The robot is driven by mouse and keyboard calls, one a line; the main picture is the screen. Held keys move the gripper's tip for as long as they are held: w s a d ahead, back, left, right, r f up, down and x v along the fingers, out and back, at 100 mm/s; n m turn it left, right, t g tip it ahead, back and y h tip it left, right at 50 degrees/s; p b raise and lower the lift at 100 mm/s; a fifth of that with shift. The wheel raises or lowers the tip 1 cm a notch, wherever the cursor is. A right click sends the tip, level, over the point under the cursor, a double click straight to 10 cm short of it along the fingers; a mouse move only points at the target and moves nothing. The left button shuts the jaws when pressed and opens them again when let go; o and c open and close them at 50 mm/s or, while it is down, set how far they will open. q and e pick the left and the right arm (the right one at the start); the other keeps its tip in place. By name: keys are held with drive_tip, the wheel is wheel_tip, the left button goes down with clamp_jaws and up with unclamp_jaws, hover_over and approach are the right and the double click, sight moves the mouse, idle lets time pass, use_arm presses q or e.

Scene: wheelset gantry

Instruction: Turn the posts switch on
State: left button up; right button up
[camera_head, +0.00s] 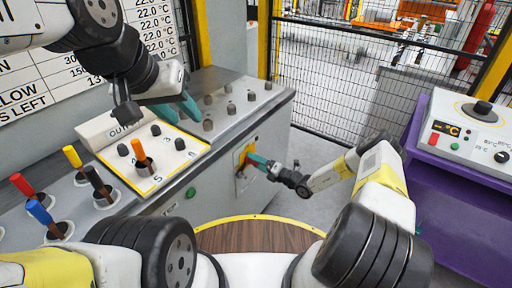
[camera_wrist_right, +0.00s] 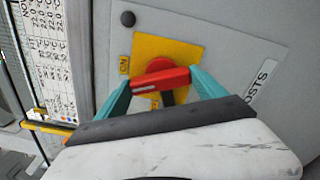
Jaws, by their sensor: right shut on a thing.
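The posts switch is a red rotary handle (camera_wrist_right: 160,78) on a yellow plate (camera_wrist_right: 182,48), with a POSTS label (camera_wrist_right: 261,86) beside it and a small ON mark (camera_wrist_right: 124,65) at the plate's edge. In the head view the yellow plate (camera_head: 239,153) is on the side of the grey console, partly hidden by my right gripper (camera_head: 257,161). My right gripper (camera_wrist_right: 163,86) is shut on the red handle, with one teal finger at each end of it. My left gripper (camera_head: 181,107) hangs above the console top, away from the switch; its finger gap is unclear.
The grey console (camera_head: 228,118) carries several black knobs and a raised panel with an orange lever (camera_head: 138,150). Coloured levers stand at the left. A purple stand (camera_head: 462,205) with a white control box (camera_head: 462,128) is at the right. A mesh fence (camera_head: 340,90) stands behind.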

drive_tip(key=m, duration=0.4)
drive_tip(key=shift+d+m, duration=0.15)
drive_tip(key=shift+m, duration=0.25)
idle(0.4)
drive_tip(key=o, duration=2)
drive_tip(key=shift+o, duration=0.2)
drive_tip(key=v, duration=0.7)
drive_tip(key=shift+s+d, duration=0.2)
drive_tip(key=shift+d, duration=0.1)
